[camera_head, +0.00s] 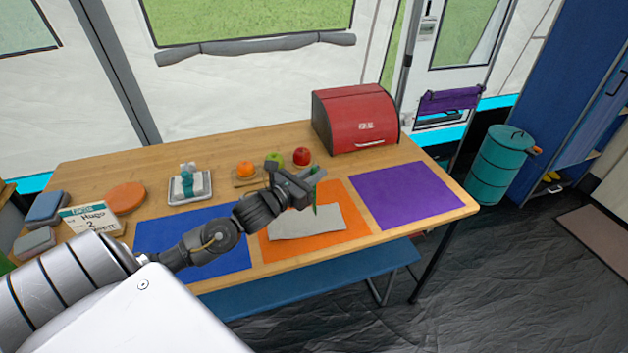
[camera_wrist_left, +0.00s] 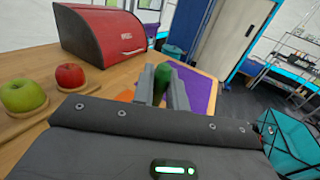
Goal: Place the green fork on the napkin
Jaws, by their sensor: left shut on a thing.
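The green fork (camera_head: 314,197) hangs upright from my left gripper (camera_head: 308,182), which is shut on it. In the left wrist view a green part of the fork (camera_wrist_left: 164,76) shows between the two grey fingers; the rest of it is hidden. The pale grey napkin (camera_head: 306,222) lies on the orange placemat in the middle of the table. The gripper and fork are over the napkin's far side in the head view; I cannot tell whether the fork touches it. My right gripper is not in view.
The orange placemat (camera_head: 345,190) lies between a blue placemat (camera_head: 160,235) and a purple one (camera_head: 407,192). Behind stand a red bread box (camera_head: 354,118), a red apple (camera_head: 302,157), a green apple (camera_head: 276,157) and an orange (camera_head: 245,169). A blue bench (camera_head: 300,282) is in front.

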